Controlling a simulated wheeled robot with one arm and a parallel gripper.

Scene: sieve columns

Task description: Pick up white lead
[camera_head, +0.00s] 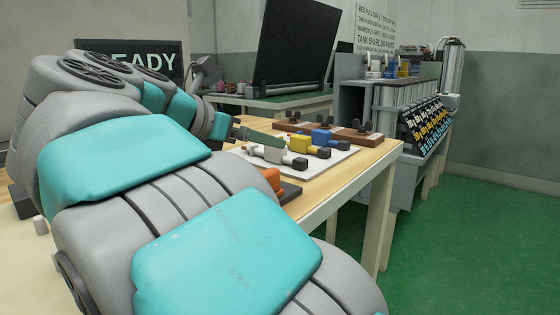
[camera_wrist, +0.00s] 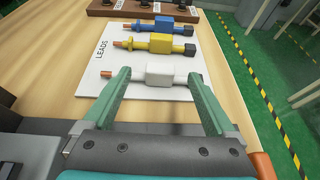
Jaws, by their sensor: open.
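The white lead (camera_wrist: 160,73) lies on a white board marked LEADS (camera_wrist: 98,75), nearest my gripper. Its copper tip points left, and its dark end is partly hidden by the right finger. My gripper (camera_wrist: 157,78) is open, with one green finger near each end of the white lead in the picture; the fingers are not closed on it. I cannot tell their height above the board. The head view shows the white lead (camera_head: 272,154) too, with my gripper (camera_head: 245,134) beside it.
A yellow lead (camera_wrist: 160,43) and a blue lead (camera_wrist: 162,26) lie beyond the white one. A brown block (camera_wrist: 130,7) with dark knobs stands behind the board. Bare wooden table (camera_wrist: 50,60) lies to the left. The table edge is close on the right.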

